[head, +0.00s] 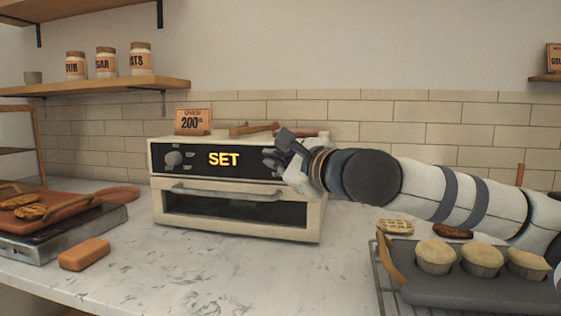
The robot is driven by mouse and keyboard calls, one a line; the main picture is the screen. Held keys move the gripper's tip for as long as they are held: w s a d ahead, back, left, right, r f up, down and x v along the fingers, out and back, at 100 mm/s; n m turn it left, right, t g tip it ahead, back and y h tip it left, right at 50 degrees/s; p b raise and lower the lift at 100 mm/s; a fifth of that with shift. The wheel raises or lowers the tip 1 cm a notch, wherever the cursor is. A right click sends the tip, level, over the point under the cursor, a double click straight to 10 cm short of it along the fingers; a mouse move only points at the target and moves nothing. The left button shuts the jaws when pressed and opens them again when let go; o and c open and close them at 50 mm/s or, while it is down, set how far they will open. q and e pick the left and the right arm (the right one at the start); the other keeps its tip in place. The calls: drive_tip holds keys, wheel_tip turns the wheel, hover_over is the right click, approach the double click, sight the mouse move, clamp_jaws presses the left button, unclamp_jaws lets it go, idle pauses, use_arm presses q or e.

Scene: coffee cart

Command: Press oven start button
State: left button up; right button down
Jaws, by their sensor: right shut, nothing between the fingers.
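The cream-coloured oven (240,187) stands on the counter in the middle of the head view. Its black front panel shows yellow "SET" lettering (223,159) and a round knob (173,159) at the left. The oven door is closed, with a horizontal handle (225,193). My right gripper (272,157) is shut and empty in front of the right end of the panel. It covers that part, so I cannot see the start button or tell whether the fingers touch the panel. My left gripper is not in view.
A muffin tin (470,287) on a wire rack stands front right, below my right arm. A griddle (75,202) with waffles is at the left, near an orange block (84,255). A "200" sign (193,121) stands on the oven. The front middle counter is clear.

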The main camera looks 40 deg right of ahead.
idle(0.4)
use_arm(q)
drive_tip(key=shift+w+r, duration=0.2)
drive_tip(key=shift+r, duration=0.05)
use_arm(e)
drive_tip(key=shift+w+d, duration=0.25)
drive_tip(key=shift+d, duration=0.05)
use_arm(q)
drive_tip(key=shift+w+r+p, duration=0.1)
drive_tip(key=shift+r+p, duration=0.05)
drive_tip(key=shift+p, duration=0.2)
use_arm(e)
drive_tip(key=shift+w+d, duration=0.25)
drive_tip(key=shift+d, duration=0.05)
drive_tip(key=shift+a, duration=0.1)
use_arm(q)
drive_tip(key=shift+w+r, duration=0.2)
use_arm(e)
drive_tip(key=shift+s+a, duration=0.5)
